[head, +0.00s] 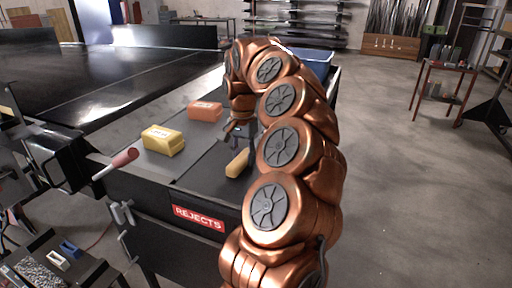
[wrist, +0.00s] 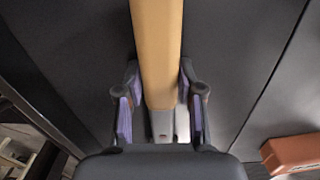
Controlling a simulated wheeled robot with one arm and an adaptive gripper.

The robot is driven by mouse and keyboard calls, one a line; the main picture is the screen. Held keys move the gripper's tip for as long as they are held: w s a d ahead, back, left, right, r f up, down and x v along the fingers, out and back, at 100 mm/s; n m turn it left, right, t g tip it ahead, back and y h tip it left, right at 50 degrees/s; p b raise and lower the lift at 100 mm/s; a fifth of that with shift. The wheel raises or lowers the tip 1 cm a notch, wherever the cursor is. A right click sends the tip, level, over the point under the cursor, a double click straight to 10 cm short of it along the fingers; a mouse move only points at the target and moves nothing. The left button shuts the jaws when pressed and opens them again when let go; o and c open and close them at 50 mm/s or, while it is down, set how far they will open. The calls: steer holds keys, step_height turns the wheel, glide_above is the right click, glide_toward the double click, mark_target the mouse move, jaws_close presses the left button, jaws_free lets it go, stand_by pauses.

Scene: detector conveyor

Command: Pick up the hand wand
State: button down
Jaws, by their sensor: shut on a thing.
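The hand wand (head: 237,164) is a yellow-orange bar, low over the dark surface behind the REJECTS sign in the head view. In the wrist view the wand (wrist: 156,55) runs from the top edge down between my fingers, with a grey end part below. My gripper (wrist: 160,103) has one purple-padded finger on each side of it and is shut on it. In the head view my gripper (head: 243,140) is partly hidden by my arm. I cannot tell whether the wand touches the surface.
A yellow block (head: 163,140) and an orange block (head: 205,111) lie to the left of the wand. A red REJECTS sign (head: 198,217) is on the front panel. A blue bin (head: 312,62) stands behind my arm.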

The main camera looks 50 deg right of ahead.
steer(key=shift+r, duration=0.1)
steer(key=shift+r+b, duration=0.9)
steer(key=shift+r, duration=0.75)
steer(key=s+a+b, duration=0.1)
steer(key=a+b, duration=0.1)
steer(key=a, duration=0.3)
steer(key=s+a+r+b, duration=0.1)
steer(key=a, duration=0.4)
steer(key=s+a+b, duration=0.2)
steer(key=a, duration=0.3)
steer(key=shift+a+r+b, duration=0.25)
steer(key=shift+r+b, duration=0.05)
steer(key=shift+s, duration=0.15)
